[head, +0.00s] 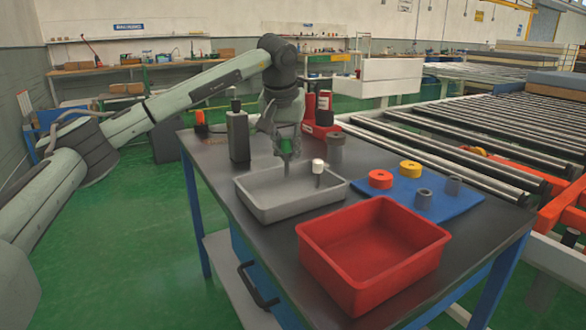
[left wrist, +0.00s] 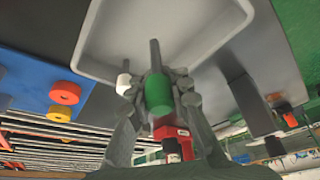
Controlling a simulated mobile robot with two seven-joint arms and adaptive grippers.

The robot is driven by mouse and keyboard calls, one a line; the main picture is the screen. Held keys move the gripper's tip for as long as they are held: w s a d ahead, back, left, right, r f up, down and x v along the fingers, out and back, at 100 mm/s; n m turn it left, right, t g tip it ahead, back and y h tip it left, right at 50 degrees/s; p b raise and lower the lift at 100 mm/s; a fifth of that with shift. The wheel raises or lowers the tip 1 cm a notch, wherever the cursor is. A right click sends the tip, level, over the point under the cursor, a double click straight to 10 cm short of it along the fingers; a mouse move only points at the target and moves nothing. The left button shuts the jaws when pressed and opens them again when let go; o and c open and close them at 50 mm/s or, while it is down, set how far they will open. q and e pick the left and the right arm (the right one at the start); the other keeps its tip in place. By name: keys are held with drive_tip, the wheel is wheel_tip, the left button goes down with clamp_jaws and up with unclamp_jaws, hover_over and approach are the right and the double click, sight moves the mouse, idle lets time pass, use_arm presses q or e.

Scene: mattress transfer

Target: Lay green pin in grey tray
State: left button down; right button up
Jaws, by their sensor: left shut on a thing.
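My left gripper (head: 286,142) is shut on the green pin (head: 286,147) above the back part of the grey tray (head: 262,208). The pin's green head is between the fingers and its thin grey shaft points down toward the tray. In the left wrist view the gripper (left wrist: 159,84) grips the green head (left wrist: 158,93), with the shaft against the tray (left wrist: 210,32). I cannot tell whether the shaft touches the tray floor. A white-topped pin (head: 318,166) stands at the tray's back right; I cannot tell which side of the rim it is on. My right gripper is not in view.
A red bin (head: 330,265) stands in front of the tray. A blue mat (head: 450,205) at right holds a red ring (head: 380,179), a yellow ring (head: 410,168) and grey pieces. A dark box (head: 238,137) stands behind the tray, left. Red equipment (head: 320,118) stands at the back.

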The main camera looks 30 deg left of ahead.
use_arm(q)
drive_tip(key=shift+w+d+f, duration=0.15)
drive_tip(key=shift+w+f, duration=0.6)
drive_tip(key=shift+w, duration=0.35)
drive_tip(key=shift+f, duration=1.8)
drive_tip(key=shift+f, duration=0.1)
drive_tip(key=shift+f, duration=0.1)
drive_tip(key=c, duration=1.4)
unclamp_jaws()
